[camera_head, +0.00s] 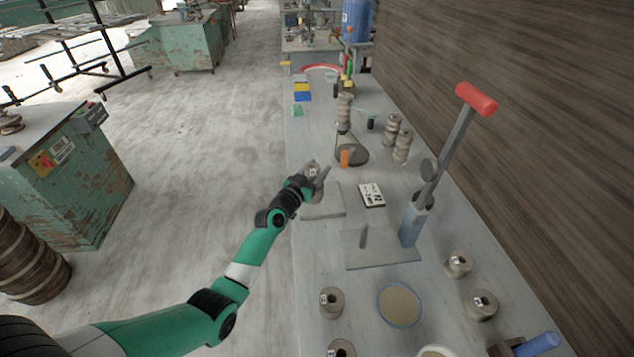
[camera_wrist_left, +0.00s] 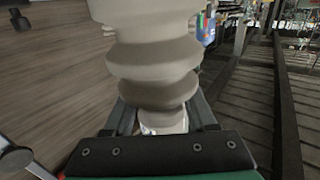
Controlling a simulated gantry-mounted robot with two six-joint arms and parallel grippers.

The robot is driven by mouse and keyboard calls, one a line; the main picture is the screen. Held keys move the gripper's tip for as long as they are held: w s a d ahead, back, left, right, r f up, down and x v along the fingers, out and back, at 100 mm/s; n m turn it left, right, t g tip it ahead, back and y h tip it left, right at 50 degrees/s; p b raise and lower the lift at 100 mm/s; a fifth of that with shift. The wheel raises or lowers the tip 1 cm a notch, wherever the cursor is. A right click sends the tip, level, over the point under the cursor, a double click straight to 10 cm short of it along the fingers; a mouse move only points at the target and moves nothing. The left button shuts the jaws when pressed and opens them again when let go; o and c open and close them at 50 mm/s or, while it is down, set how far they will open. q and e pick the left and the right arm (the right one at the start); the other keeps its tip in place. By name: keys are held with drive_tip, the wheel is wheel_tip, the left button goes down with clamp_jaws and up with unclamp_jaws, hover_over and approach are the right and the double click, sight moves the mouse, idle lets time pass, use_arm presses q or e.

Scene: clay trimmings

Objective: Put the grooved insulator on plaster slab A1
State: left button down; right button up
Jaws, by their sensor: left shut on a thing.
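My left gripper (camera_head: 316,179) reaches over the left edge of the bench, shut on a pale grey grooved insulator (camera_head: 314,170). In the left wrist view the insulator (camera_wrist_left: 152,60) stands up between the fingers (camera_wrist_left: 160,118), with its ridges and grooves clear. The gripper hides part of it in the head view. A flat grey slab (camera_head: 328,208) lies just below and beside the gripper. A larger grey slab (camera_head: 385,251) lies nearer, with a small upright piece at its back. I cannot read which slab is A1. My right gripper is not in view.
A lever press with a red handle (camera_head: 477,98) rises at the right. Grooved insulators (camera_head: 402,147) stand behind, another (camera_head: 344,112) near a round plate. A marked card (camera_head: 371,195) lies between. Labelled short pieces (camera_head: 458,265) and a round dish (camera_head: 400,306) are nearer.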

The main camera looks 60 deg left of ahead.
use_arm(q)
drive_tip(key=shift+f+b, duration=0.55)
drive_tip(key=shift+f, duration=0.85)
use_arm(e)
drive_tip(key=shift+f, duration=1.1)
use_arm(q)
drive_tip(key=shift+f, duration=0.15)
drive_tip(key=shift+c, duration=1)
unclamp_jaws()
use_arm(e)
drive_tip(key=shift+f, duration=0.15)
use_arm(q)
drive_tip(key=shift+r, duration=0.2)
drive_tip(key=p+v, duration=0.2)
drive_tip(key=v, duration=1)
drive_tip(key=shift+f+p, duration=0.2)
drive_tip(key=shift+p, duration=0.1)
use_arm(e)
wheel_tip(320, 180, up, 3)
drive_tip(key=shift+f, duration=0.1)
